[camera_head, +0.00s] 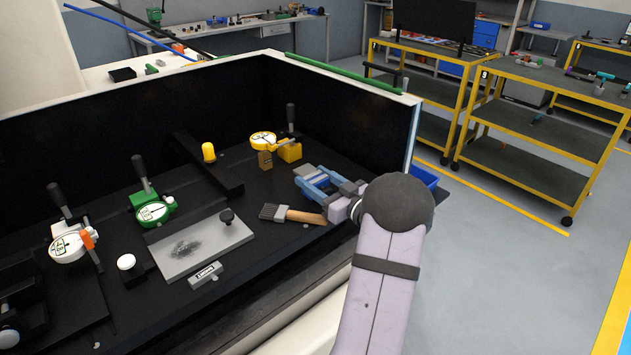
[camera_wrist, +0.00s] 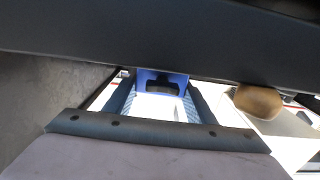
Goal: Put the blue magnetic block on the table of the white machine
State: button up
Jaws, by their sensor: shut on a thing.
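The blue magnetic block (camera_wrist: 147,78) shows in the wrist view at the far end of my gripper's fingers, its face bearing a dark recess. My gripper (camera_head: 313,179) is shut on it, low over the right side of the black table (camera_head: 250,193) inside the white machine (camera_head: 309,329). In the head view the block is hard to tell apart from the blue fingers. Whether it touches the table cannot be told. In the wrist view my gripper (camera_wrist: 158,100) reaches away from the camera, with a dark bar across the top hiding part of the scene.
A wooden-handled brush (camera_head: 303,216) lies just left of my gripper. The yellow gauge (camera_head: 263,140), green gauge (camera_head: 152,212) and white gauge (camera_head: 70,245) stand on the table. A metal plate (camera_head: 205,246) lies at the front. Black walls (camera_head: 345,115) enclose the back and right.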

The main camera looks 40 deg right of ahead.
jog(key=shift+f, duration=0.2)
jog(key=shift+f, duration=0.1)
jog(key=o, duration=1.4)
jog(key=shift+f, duration=0.1)
jog(key=shift+s, duration=0.15)
jog(key=s+b, duration=0.2)
jog(key=s, duration=0.9)
jog(key=shift+s, duration=0.4)
jog(key=shift+r, duration=0.2)
